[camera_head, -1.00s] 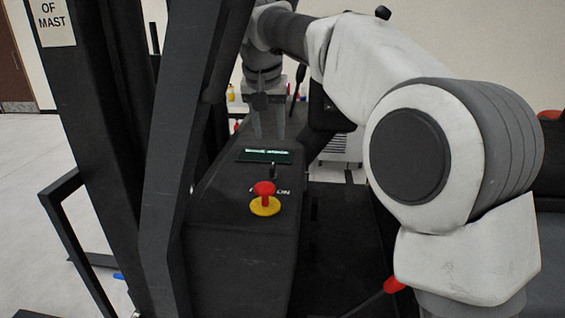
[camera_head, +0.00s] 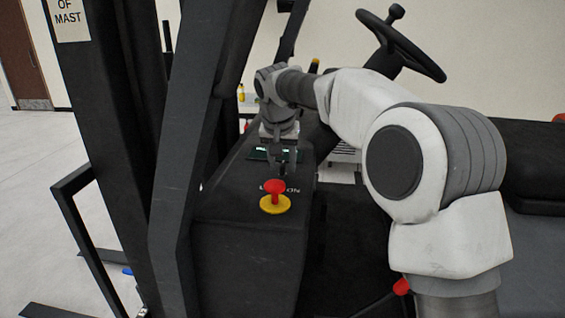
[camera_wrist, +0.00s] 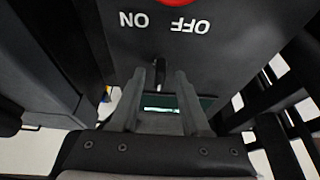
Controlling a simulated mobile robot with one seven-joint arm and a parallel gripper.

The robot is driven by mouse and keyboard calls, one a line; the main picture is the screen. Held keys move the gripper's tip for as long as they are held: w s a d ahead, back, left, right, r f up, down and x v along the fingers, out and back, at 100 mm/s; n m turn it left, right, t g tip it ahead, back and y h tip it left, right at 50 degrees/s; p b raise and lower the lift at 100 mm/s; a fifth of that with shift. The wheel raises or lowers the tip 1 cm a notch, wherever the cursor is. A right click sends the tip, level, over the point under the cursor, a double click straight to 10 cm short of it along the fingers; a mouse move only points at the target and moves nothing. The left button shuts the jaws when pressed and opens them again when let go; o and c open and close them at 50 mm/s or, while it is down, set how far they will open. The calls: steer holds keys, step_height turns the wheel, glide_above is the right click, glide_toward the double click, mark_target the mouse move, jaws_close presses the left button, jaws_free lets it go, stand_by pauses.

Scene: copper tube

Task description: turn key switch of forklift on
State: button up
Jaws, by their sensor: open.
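The forklift (camera_head: 240,250) has a black console with white ON and OFF lettering. The key switch (camera_wrist: 160,68) shows in the wrist view as a small dark upright key just below the lettering. My gripper (camera_wrist: 160,74) is open, with one fingertip on each side of the key; I cannot tell whether either touches it. In the head view my gripper (camera_head: 281,170) points down over the console, behind the red knob, and the key is not clearly visible there. The lettering is partly covered by the knob in that view.
A red knob on a yellow base (camera_head: 275,197) stands on the console, nearer the camera than my gripper. A green display (camera_wrist: 180,103) lies beneath my fingers. Dark mast posts (camera_head: 110,130) rise at left; a steering wheel (camera_head: 400,45) is behind at right.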

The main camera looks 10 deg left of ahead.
jaws_close()
steer(key=shift+r+m+p, duration=0.1)
steer(key=shift+m+p, duration=0.2)
stand_by(0.3)
steer(key=shift+a+r+m+h+p, duration=0.1)
steer(key=shift+a+m+h+p, duration=0.1)
steer(key=shift+m+h+p, duration=0.5)
steer(key=m+h+p, duration=0.1)
steer(key=m+p, duration=0.2)
steer(key=m, duration=0.1)
steer(key=m+g+h+p, duration=0.1)
steer(key=m+p, duration=0.3)
steer(key=shift+w+a, duration=0.1)
steer(key=shift+w, duration=0.05)
steer(key=shift+m+g+h+p, duration=0.3)
steer(key=shift+m+g+p, duration=0.1)
steer(key=shift+m+p, duration=0.55)
